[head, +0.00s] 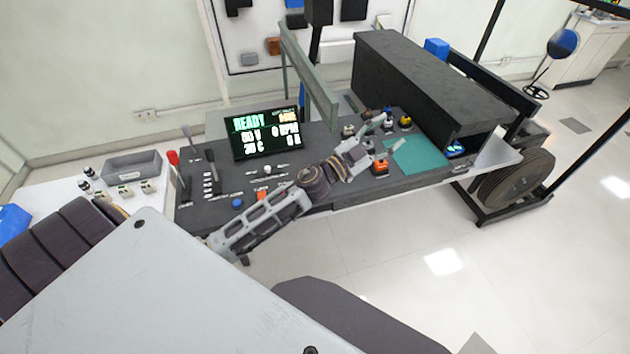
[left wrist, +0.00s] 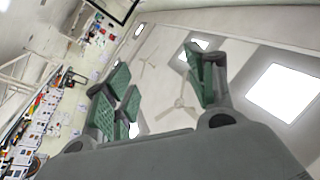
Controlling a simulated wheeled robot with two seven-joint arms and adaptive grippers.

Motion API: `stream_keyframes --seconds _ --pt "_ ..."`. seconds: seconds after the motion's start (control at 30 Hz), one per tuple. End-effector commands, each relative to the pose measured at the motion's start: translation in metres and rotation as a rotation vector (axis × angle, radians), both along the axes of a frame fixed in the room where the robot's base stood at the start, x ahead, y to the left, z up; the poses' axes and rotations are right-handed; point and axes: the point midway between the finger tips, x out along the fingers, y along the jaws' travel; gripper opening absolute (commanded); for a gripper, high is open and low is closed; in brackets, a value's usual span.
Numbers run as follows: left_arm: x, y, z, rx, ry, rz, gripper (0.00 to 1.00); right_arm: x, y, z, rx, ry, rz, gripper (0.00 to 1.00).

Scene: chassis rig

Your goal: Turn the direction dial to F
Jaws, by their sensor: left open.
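The dark control console (head: 225,180) stands ahead of me in the head view. A row of small controls lies below its lit screen (head: 265,133), including a pale knob (head: 267,169). Their labels are too small to read, so I cannot tell which is the direction dial or where it points. My left gripper (head: 386,138) is open and empty, above the right part of the console, well right of that row. In the left wrist view my left gripper (left wrist: 158,88) has its green-padded fingers apart, with ceiling lights behind. My right gripper is not in view.
A red-topped lever (head: 173,158) rises at the console's left. A blue button (head: 237,203) and an orange control (head: 262,195) sit near its front edge. An orange-red button block (head: 380,167) and a teal mat (head: 425,155) lie near the gripper. A green-grey beam (head: 310,78) stands behind.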

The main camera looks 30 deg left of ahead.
Motion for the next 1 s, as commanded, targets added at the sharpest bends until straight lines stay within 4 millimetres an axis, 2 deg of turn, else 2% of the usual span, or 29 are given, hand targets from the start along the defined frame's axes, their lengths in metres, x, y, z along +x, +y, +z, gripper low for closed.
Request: stream_keyframes --seconds 0.1,0.27,0.53,0.77,1.0 --pt "-0.004 -0.019 0.011 0.06 -0.051 -0.105 0.56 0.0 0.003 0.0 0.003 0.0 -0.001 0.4" --pt "-0.013 -0.043 0.016 0.149 -0.093 -0.247 0.56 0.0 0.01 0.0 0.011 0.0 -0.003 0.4" --pt "-0.029 -0.071 0.003 0.331 -0.097 -0.474 0.56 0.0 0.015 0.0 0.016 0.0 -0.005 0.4" --pt "-0.041 -0.078 -0.023 0.512 -0.033 -0.639 0.56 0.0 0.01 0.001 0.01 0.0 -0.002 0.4" --pt "-0.049 -0.064 -0.058 0.715 0.098 -0.765 0.56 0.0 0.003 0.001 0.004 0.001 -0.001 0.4"
